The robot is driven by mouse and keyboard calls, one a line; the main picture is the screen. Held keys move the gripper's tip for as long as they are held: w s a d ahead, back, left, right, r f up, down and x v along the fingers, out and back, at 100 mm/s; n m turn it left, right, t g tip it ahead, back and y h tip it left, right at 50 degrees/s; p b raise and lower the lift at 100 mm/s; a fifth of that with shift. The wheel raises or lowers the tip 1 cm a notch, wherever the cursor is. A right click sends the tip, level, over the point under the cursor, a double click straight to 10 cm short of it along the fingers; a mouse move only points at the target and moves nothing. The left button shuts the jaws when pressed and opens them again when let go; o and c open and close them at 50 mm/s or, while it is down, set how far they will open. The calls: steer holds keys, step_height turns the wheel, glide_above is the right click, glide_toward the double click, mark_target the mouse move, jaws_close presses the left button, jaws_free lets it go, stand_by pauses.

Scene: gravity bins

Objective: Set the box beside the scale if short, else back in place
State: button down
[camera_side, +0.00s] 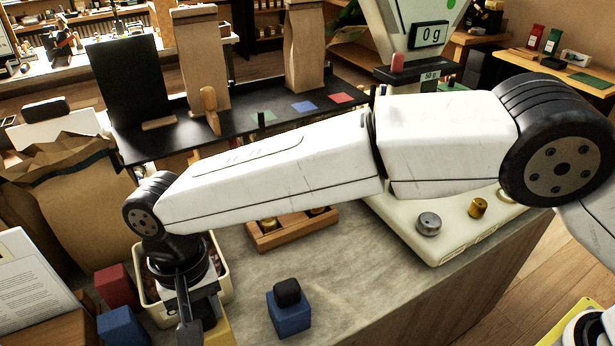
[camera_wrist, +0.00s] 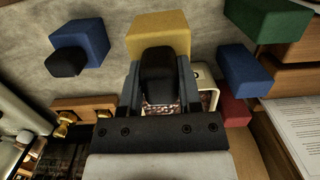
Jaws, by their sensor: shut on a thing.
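My gripper (camera_side: 188,322) points down at the lower left of the side view. In the wrist view my gripper (camera_wrist: 160,72) is shut on the dark knob of a yellow box (camera_wrist: 160,32). In the side view the yellow box (camera_side: 221,332) is mostly hidden behind my gripper and cut by the frame edge. Whether it touches the counter is hard to tell. The scale (camera_side: 425,240), a cream platform, is at the right, partly behind my arm; a display (camera_side: 429,35) above it reads 0 g. A blue box (camera_side: 291,318) with a black knob stands on the counter.
A cream bin (camera_side: 223,265) stands right behind my gripper. A red block (camera_side: 117,286) and another blue block (camera_side: 122,325) are to its left. A wooden tray (camera_side: 292,232) holds brass weights. A grey weight (camera_side: 429,223) and a brass weight (camera_side: 478,207) sit on the scale's cream body. Counter between blue box and scale is clear.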

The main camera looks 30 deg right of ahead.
mark_target(209, 330)
steer(key=shift+f, duration=2.25)
steer(key=shift+f, duration=0.6)
steer(key=shift+c, duration=1)
jaws_free()
steer(key=shift+w+r, duration=0.25)
steer(key=shift+r, duration=1.7)
steer(key=shift+w+r, duration=0.2)
steer(key=shift+r, duration=1.7)
